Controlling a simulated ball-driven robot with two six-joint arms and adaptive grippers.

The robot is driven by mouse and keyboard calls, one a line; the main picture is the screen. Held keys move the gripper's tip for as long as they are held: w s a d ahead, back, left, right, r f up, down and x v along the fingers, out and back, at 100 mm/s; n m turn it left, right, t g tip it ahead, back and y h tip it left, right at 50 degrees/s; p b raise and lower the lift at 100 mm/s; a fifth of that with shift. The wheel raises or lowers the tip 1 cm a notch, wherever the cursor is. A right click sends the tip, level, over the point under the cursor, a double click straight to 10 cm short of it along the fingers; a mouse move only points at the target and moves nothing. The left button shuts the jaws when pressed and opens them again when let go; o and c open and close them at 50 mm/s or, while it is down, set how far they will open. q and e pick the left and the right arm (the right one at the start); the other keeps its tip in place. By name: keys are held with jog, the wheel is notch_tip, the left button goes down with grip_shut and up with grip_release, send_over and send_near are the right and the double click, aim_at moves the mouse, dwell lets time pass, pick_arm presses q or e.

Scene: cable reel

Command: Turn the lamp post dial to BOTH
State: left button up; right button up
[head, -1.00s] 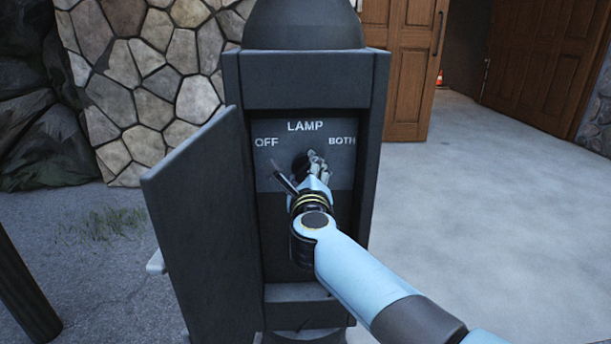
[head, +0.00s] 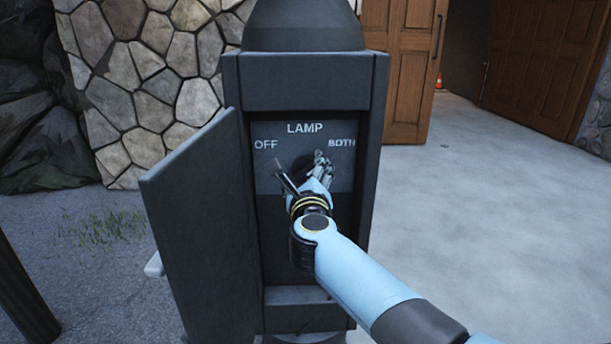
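The lamp post (head: 306,96) stands upright in the middle of the head view with its panel box open. The panel reads LAMP at the top, OFF on the left and BOTH on the right. The dark dial (head: 302,165) sits between the two words, partly hidden by my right gripper. My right gripper (head: 299,168) is at the dial, with a dark finger on its left side and lighter fingers on its right side, near BOTH. Whether the fingers press on the dial is hidden, and the dial's pointing direction is unclear. My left gripper is out of view.
The open box door (head: 200,225) swings out to the left of the panel. A stone wall (head: 140,85) is behind on the left. The pavement on the right is clear.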

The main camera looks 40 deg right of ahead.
jog(key=v, duration=0.7)
jog(key=shift+s, duration=0.3)
jog(key=shift+a+f, duration=0.1)
jog(key=shift+a, duration=0.05)
jog(key=s+a+f+n+g+y, duration=0.1)
jog(key=s+f+n+g+y, duration=0.15)
jog(key=s+f+n, duration=0.8)
jog(key=s+a+f+n+g+y, duration=0.15)
jog(key=s+f+n+y, duration=0.35)
jog(key=f, duration=1)
jog(key=s+f+n+g+y, duration=0.1)
jog(key=s+f+n+g, duration=0.1)
jog(key=s+f+n, duration=0.85)
jog(key=s+f+n+g, duration=0.4)
jog(key=s+f, duration=0.2)
jog(key=s, duration=0.6)
jog(key=s+d+f+n+g, duration=0.1)
jog(key=s+f+n+g, duration=0.3)
jog(key=s, duration=0.9)
notch_tip(320, 180, down, 3)
jog(key=shift+r+n+g, duration=0.2)
jog(key=shift+n+g, duration=0.1)
jog(key=shift+n, duration=0.2)
